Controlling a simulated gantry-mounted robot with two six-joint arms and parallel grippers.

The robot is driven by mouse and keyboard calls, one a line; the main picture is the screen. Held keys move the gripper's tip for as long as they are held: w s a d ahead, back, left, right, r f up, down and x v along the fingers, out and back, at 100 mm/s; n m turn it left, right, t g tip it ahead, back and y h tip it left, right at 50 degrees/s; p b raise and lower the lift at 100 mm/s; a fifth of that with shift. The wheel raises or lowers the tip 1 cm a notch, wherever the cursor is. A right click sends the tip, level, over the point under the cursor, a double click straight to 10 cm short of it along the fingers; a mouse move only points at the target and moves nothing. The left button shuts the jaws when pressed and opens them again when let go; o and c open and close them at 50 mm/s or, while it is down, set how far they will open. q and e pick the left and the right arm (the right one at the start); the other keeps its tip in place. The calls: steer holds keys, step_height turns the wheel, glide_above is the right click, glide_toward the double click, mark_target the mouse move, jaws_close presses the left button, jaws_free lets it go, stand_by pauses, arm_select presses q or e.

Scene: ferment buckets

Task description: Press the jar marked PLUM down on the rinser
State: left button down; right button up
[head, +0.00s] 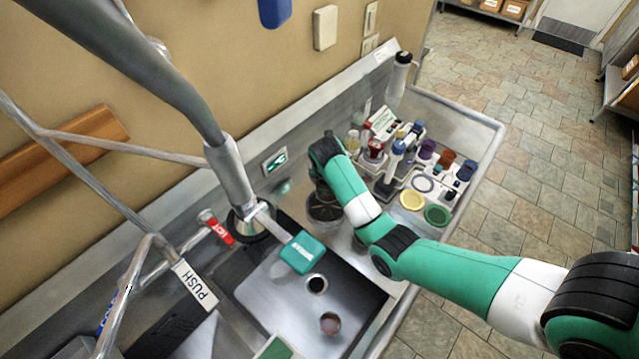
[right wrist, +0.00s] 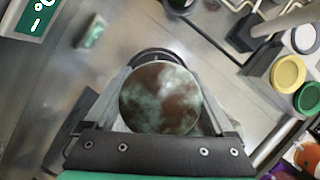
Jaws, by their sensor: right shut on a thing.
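My right gripper (head: 322,182) points down over the steel counter, beside the sink. In the right wrist view its fingers (right wrist: 161,80) are shut on a jar (right wrist: 160,98), seen end-on as a round face with brown and pale green patches. No PLUM marking is readable from here. A dark round fixture, seemingly the rinser (head: 323,209), lies directly below the gripper in the head view. Part of a dark ring (right wrist: 155,55) shows behind the jar in the right wrist view. I cannot tell whether jar and rinser touch. My left gripper is not in view.
A rack of bottles and jars (head: 375,150) stands right of my gripper, with yellow (head: 412,200) and green (head: 437,215) lids in front. A large tap with a teal block (head: 302,253) hangs over the sink to the left. Pipes with a PUSH tag (head: 195,284) crowd the left.

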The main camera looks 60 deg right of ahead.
steer(key=shift+f+b, duration=2.7)
steer(key=shift+f, duration=0.2)
steer(key=shift+f+b, duration=0.95)
steer(key=shift+f, duration=0.15)
step_height(320, 180, up, 6)
steer(key=p, duration=0.6)
steer(key=shift+r+p, duration=0.65)
steer(key=shift+r, duration=0.4)
